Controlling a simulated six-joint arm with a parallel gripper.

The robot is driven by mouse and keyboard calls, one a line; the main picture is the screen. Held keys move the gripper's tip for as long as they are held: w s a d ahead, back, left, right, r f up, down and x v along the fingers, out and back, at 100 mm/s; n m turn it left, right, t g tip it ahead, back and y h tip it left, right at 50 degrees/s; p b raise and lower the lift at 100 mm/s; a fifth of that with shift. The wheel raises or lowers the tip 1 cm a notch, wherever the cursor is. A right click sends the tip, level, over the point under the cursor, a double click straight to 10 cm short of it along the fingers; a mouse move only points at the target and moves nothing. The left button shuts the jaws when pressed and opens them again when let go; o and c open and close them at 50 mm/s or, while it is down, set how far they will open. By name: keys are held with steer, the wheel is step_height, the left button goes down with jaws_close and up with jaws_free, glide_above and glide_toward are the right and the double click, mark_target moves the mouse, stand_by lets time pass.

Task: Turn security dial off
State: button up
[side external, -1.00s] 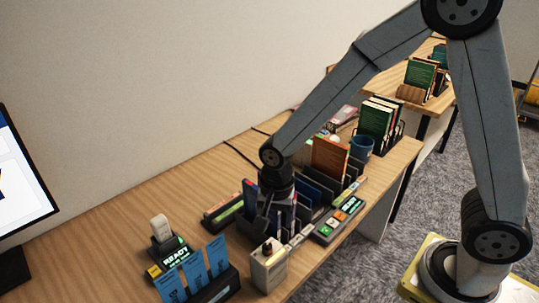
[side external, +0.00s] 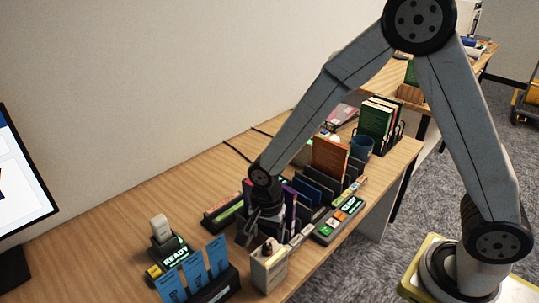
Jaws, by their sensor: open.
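A small beige box (side external: 269,270) stands near the front edge of the desk, with a dark dial-like knob (side external: 270,247) on its top. I cannot read any marking on it, so whether this is the security dial is not certain. My gripper (side external: 256,236) points down just behind and above the box, close to the knob. Its jaws are open and hold nothing that I can see. Whether a finger touches the knob is hidden by the small size and dark colour.
Blue cards (side external: 195,270) stand in a black holder to the left. Behind it is a device with a READY screen (side external: 178,257). A slotted rack (side external: 318,188) and a button panel (side external: 338,219) lie to the right. The desk's left part (side external: 90,262) is clear.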

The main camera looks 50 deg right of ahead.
mark_target(267, 246)
steer(key=shift+f, duration=2.35)
jaws_close()
